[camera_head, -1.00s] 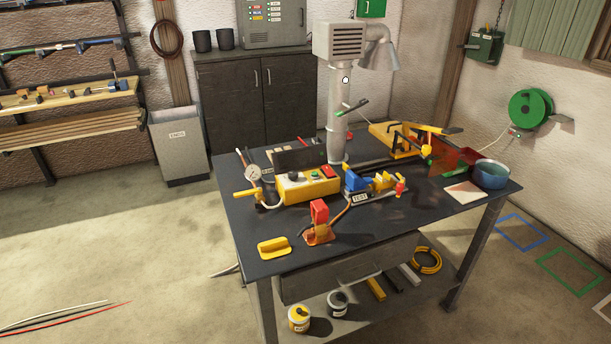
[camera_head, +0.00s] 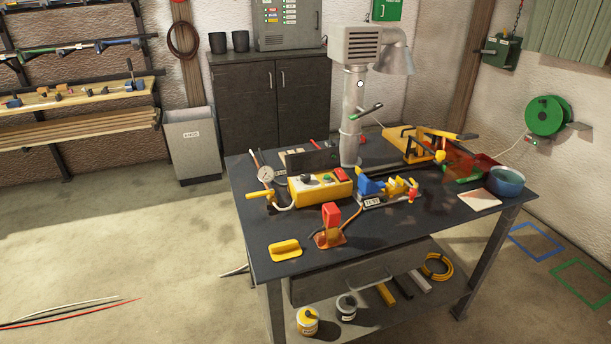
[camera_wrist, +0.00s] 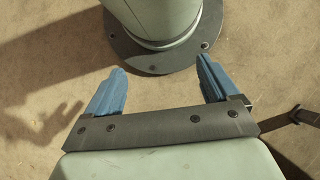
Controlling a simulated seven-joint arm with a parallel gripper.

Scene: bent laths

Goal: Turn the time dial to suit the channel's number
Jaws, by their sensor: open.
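A yellow control box (camera_head: 325,191) stands on the dark workbench in the head view. On its top are a dark round dial (camera_head: 306,178), a green button and a red switch; the dial's marks are too small to read. A round gauge (camera_head: 265,173) stands at the box's left end. I cannot tell which thing bears the channel's number. My gripper (camera_wrist: 158,82) shows only in the wrist view, its two blue fingers apart with nothing between them. It points at the floor beside a round bolted base plate, far from the box.
The workbench (camera_head: 380,230) also carries a red and orange upright device (camera_head: 331,222), a yellow block (camera_head: 285,250), a blue and yellow clamp (camera_head: 385,188) and a blue pot (camera_head: 505,182). A grey duct (camera_head: 352,115) rises behind the box. Floor at left is mostly clear.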

